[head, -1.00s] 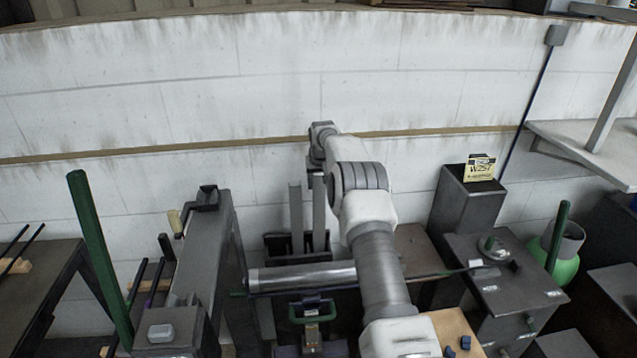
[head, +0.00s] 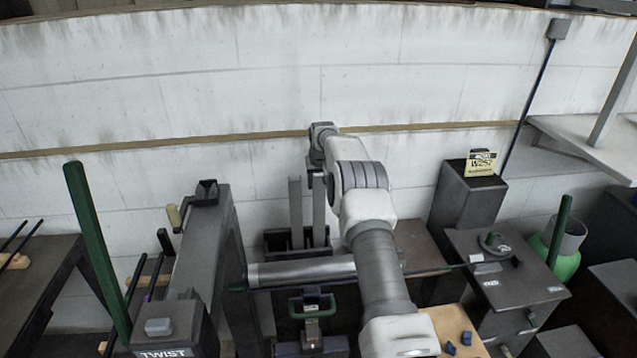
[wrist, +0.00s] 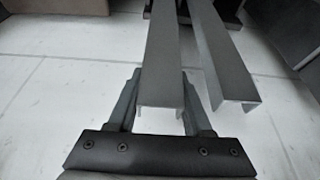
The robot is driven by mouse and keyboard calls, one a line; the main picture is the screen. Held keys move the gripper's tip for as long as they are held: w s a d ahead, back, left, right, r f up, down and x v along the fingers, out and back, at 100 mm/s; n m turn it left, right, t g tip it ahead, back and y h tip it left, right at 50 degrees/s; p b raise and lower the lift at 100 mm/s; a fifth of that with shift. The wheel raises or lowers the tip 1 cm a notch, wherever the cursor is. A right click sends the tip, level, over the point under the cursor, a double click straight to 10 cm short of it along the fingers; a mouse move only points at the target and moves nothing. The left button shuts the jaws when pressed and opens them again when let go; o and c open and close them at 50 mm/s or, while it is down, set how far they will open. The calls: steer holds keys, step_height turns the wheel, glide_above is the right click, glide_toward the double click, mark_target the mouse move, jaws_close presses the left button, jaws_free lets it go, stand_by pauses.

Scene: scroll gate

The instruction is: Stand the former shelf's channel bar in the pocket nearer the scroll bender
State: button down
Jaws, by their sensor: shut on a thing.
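My gripper (head: 318,174) is shut on the upper end of a grey channel bar (head: 319,210), which hangs upright over or in a dark pocketed box (head: 271,246) by the wall. The box rim hides the bar's lower end, so I cannot tell whether it touches the bottom. A second grey channel bar (head: 296,215) stands upright just to its left. In the wrist view my gripper's fingers (wrist: 162,85) clasp the held bar (wrist: 162,50), with the second bar (wrist: 218,55) close beside it, apart. A machine with a round disc (head: 494,244), possibly the scroll bender, stands to the right.
A machine marked TWIST (head: 168,330) stands at the left, with a green post (head: 95,250) beside it. A grey cylinder (head: 302,271) lies across in front of the box. A dark column with a yellow sign (head: 481,164) stands at the right.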

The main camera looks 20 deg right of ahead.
steer(key=shift+f, duration=0.45)
stand_by(0.3)
jaws_free()
stand_by(0.4)
steer(key=shift+r+p, duration=1.7)
steer(key=shift+r, duration=1.8)
